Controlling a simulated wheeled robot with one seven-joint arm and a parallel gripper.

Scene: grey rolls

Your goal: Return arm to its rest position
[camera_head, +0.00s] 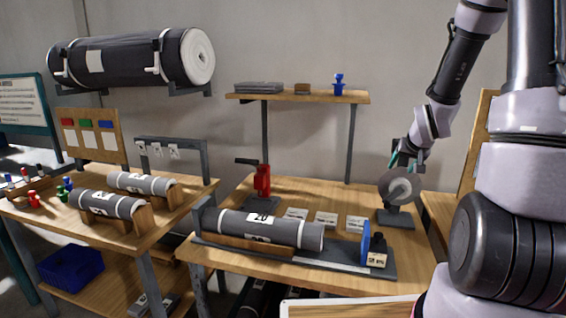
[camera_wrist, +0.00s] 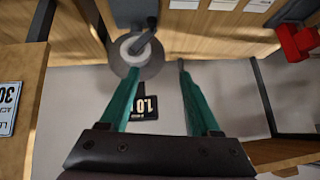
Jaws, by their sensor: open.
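My gripper (camera_head: 408,158) is at the right of the head view, close above the grey disc (camera_head: 399,187) that stands on a dark base at the bench's right end. In the wrist view my gripper (camera_wrist: 160,68) has its two green fingers spread apart with nothing held between them. The disc, with its pale hub, shows near the left fingertip (camera_wrist: 140,58); I cannot tell whether they touch. A black tag reading 1.0 (camera_wrist: 143,108) shows between and below the fingers. My arm reaches down from the upper right.
A grey roll (camera_head: 265,228) lies in a cradle on the bench (camera_head: 300,188), near a red clamp (camera_head: 262,180) and a blue plate (camera_head: 366,243). A shelf (camera_head: 300,97) hangs behind. Smaller rolls lie on the left table (camera_head: 178,215). A large roll (camera_head: 130,58) hangs upper left.

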